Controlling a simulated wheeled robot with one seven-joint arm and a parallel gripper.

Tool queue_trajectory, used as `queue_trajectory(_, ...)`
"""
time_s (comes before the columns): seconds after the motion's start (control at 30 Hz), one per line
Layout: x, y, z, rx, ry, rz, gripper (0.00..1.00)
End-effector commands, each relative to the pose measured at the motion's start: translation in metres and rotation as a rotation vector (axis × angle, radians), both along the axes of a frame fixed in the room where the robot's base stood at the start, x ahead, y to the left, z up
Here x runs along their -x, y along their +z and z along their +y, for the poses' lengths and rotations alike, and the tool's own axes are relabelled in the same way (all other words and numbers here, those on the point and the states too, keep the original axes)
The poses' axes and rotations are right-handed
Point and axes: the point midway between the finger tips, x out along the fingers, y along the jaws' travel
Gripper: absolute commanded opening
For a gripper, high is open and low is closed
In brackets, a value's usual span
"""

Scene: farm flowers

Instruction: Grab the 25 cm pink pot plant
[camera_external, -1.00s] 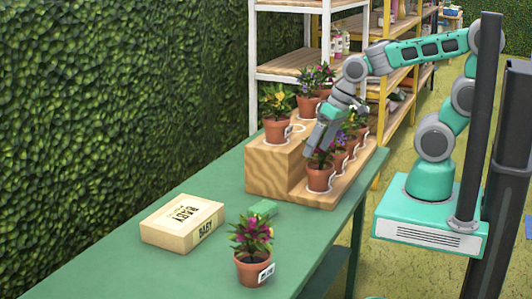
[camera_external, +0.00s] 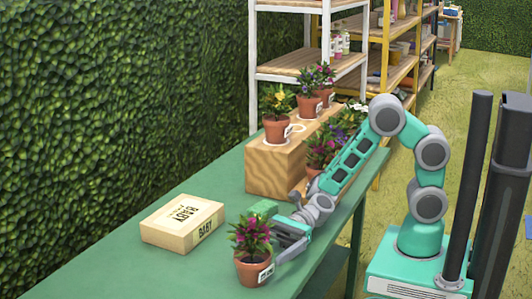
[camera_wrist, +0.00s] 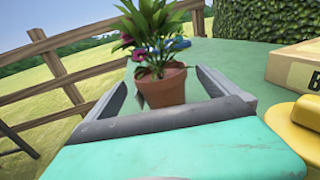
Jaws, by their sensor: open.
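A terracotta pot plant with pink-magenta flowers (camera_external: 250,234) stands upright on the green table, near its front, with a white tag on its pot. My gripper (camera_external: 276,246) is low beside this pot, on its right in the external view. In the wrist view the pot (camera_wrist: 166,92) shows between my two open fingers, with green leaves and a few pink and blue flowers above. I cannot tell whether either finger touches the pot. More pot plants stand on and beside a wooden step stand, one with yellow flowers (camera_external: 279,101) and others with pink or purple ones (camera_external: 308,82).
A "BABY" box (camera_external: 183,222) lies left of the plant on the green table (camera_external: 130,270). The wooden stand (camera_external: 270,168) is farther back. A yellow object (camera_wrist: 300,125) shows at the wrist view's right edge.

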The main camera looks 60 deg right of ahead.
Motion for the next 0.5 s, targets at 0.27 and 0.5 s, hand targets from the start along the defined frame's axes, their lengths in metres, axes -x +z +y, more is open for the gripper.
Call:
queue_trajectory(0.27, -0.005, -0.005, 0.032, 0.001, 0.004, -0.004, 1.00)
queue_trajectory(0.5, -0.014, -0.004, 0.071, 0.002, 0.003, -0.004, 1.00)
